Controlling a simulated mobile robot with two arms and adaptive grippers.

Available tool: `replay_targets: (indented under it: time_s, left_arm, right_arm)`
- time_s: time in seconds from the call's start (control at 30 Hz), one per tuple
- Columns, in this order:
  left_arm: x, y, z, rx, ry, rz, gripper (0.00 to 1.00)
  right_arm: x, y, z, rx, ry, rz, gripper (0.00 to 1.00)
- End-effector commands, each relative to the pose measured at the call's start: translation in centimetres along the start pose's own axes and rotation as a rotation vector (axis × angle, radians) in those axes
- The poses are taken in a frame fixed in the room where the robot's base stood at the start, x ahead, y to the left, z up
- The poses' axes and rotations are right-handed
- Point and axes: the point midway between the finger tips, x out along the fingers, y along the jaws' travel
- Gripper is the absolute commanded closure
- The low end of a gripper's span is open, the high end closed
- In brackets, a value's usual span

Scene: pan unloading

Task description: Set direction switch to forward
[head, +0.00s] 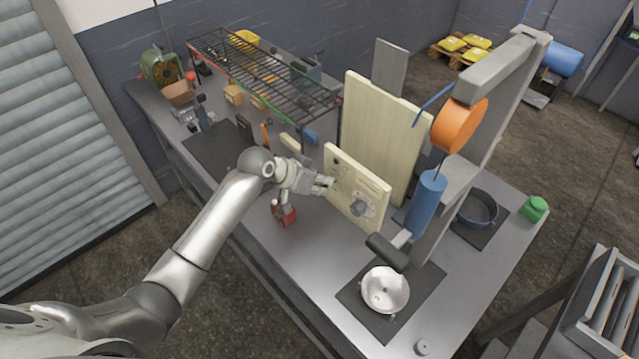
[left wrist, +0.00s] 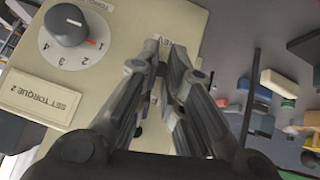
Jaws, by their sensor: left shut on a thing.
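A cream control panel (head: 352,172) stands tilted on the workbench. My left gripper (head: 326,184) is at its left part, fingers pointing at its face. In the left wrist view the panel (left wrist: 112,100) fills the left half, with a dark dial knob (left wrist: 68,25) on a numbered white disc and a "SET TORQUE 2" label (left wrist: 45,95). The left gripper (left wrist: 160,55) is shut, its fingertips at the panel between two small labels, one of which reads "REV". The fingers hide what they grip, apparently the direction switch; its setting cannot be seen. My right gripper is out of view.
A tall cream board (head: 380,130) stands behind the panel. A blue hanging tool (head: 425,205) is to its right. A red object (head: 284,213) stands below my left gripper. A wire rack (head: 265,75) is at the back left.

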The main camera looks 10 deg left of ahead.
Motion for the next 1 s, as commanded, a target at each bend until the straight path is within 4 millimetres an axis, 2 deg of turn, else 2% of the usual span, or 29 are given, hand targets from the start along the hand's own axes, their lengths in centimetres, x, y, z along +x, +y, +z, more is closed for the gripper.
replay_targets:
  time_s: [0.3, 0.87, 0.9, 1.0]
  left_arm:
    - [-0.11, 0.07, -0.61, -0.013, -0.135, -0.024, 1.00]
    - [-0.09, 0.19, -0.66, -0.017, -0.167, -0.026, 1.00]
    - [-0.09, 0.19, -0.66, -0.017, -0.167, -0.026, 0.90]
    - [-0.10, 0.20, -0.67, -0.017, -0.167, -0.026, 0.77]
  right_arm:
    - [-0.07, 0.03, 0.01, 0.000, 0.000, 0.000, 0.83]
    - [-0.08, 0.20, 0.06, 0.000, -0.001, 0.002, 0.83]
    - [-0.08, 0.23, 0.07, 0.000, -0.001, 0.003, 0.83]
    - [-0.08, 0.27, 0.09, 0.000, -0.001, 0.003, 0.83]
